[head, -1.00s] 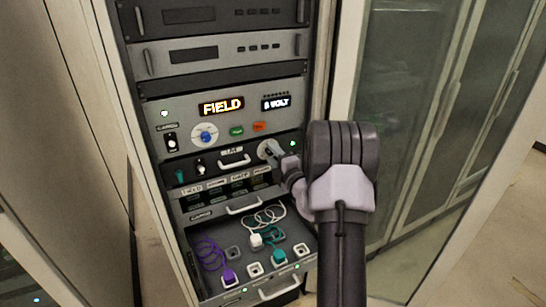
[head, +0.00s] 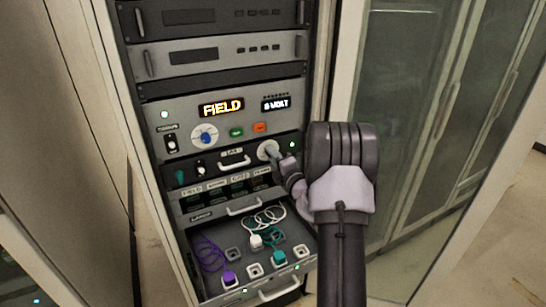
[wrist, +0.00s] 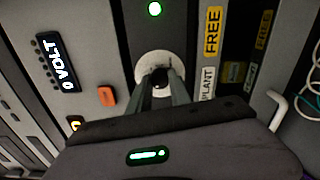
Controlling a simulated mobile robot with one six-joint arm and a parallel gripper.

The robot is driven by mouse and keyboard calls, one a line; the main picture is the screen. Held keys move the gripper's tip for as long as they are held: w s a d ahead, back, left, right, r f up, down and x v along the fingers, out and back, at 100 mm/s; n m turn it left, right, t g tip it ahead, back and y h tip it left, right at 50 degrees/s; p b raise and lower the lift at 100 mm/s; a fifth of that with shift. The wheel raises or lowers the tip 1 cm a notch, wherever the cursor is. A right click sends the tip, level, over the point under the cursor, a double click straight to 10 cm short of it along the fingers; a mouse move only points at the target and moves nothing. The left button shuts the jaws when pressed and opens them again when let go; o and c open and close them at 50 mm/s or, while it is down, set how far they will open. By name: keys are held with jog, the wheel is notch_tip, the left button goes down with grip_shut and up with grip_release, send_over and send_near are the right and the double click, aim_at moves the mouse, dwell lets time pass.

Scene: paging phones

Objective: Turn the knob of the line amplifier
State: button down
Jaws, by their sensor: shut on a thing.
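The line amplifier (head: 215,163) is a dark panel with a white handle, in the rack below the unit with the lit FIELD display. Its knob sits at the panel's right end, on a pale round dial (head: 266,147). The dial also shows in the wrist view (wrist: 152,60), with a dark centre. My gripper (head: 273,152) reaches in from the right and is shut on the knob. In the wrist view my two fingers (wrist: 160,84) meet at the dial's centre and hide most of the knob.
A green lamp (head: 292,144) glows right of the dial. The unit above has a blue knob (head: 205,136), a green button and an orange button (head: 260,127). Below, an open drawer (head: 220,288) holds coiled cords and plugs. A glass-door cabinet (head: 405,140) stands to the right.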

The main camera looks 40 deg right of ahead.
jog(key=shift+n+b, duration=2.85)
jog(key=shift+n, duration=5.05)
jog(key=c, duration=1.2)
grip_release()
